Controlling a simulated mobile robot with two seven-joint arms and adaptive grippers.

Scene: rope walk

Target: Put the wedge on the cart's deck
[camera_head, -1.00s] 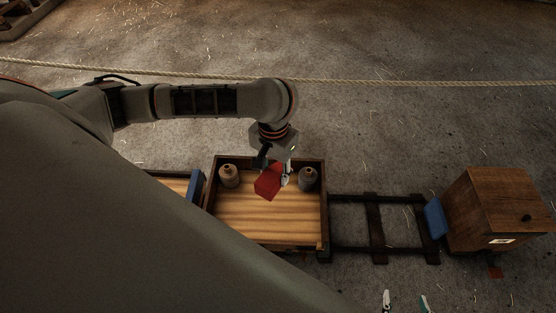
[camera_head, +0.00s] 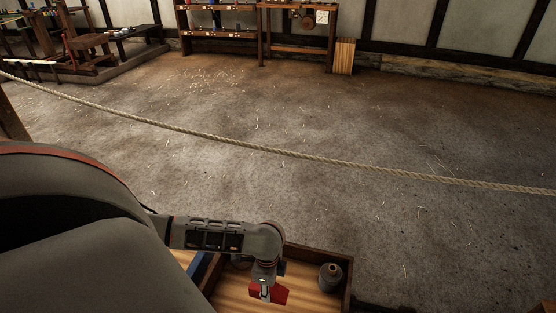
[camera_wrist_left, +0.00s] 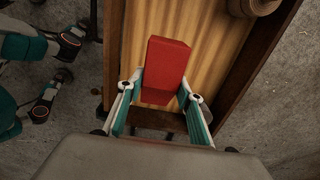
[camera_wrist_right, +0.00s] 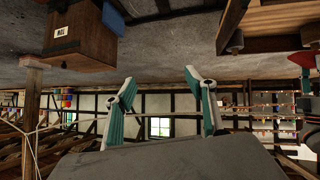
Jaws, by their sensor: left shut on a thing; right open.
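The red wedge (camera_head: 281,296) is held in my left gripper (camera_head: 262,291), over the cart's wooden deck (camera_head: 232,297). In the left wrist view the wedge (camera_wrist_left: 165,62) stands out between the two fingers (camera_wrist_left: 160,82), with the striped deck (camera_wrist_left: 201,45) behind it. I cannot tell whether its underside touches the deck. My right gripper (camera_wrist_right: 159,80) is open and empty in the right wrist view, away from the deck. It is not in the head view.
Raised dark boards (camera_head: 347,286) edge the deck. A rope (camera_head: 300,155) crosses beyond the cart over open floor. A wooden box (camera_wrist_right: 75,35) shows in the right wrist view.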

